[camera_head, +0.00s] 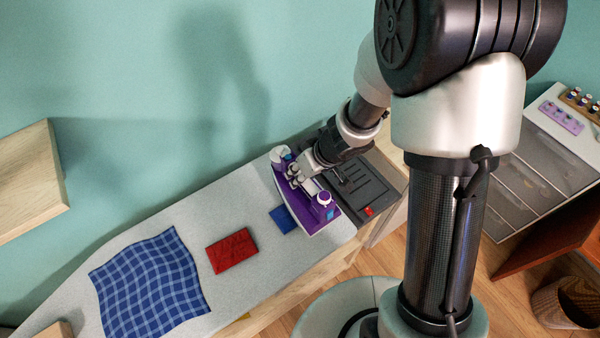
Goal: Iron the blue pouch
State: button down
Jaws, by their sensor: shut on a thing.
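The purple and white iron (314,208) is at the right end of the grey ironing board (168,220), beside the dark iron rest. My gripper (297,177) is shut on the iron's handle. The blue pouch (282,220) lies flat on the board just left of the iron. The iron hides part of the pouch. I cannot tell whether the iron touches the pouch or hovers over it.
A red pouch (232,250) lies left of the blue pouch. A blue checked cloth (150,284) is spread farther left. The dark iron rest (362,192) is at the board's right end. A wooden shelf (28,182) is on the left wall. Drawers (540,165) stand at right.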

jog(key=shift+r+p, duration=2.55)
jog(key=shift+p, duration=0.25)
